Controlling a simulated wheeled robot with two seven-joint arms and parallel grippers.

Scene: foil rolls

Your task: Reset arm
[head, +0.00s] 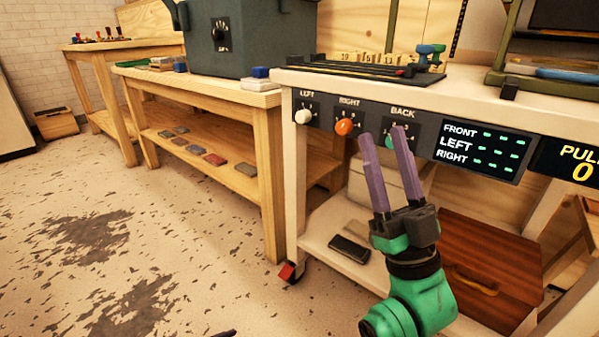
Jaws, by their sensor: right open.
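My right gripper (383,138) shows in the head view with its two long purple fingers pointing up and apart. The orange RIGHT knob (345,126) and the white LEFT knob (303,116) are to the left on the same panel. My left gripper does not show clearly.
A white-topped bench (450,90) carries the panel, with a display (480,150) reading FRONT, LEFT, RIGHT. A brown wooden box (490,260) sits on its lower shelf. Wooden benches (270,180) stand to the left, with a grey machine (235,45) on top.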

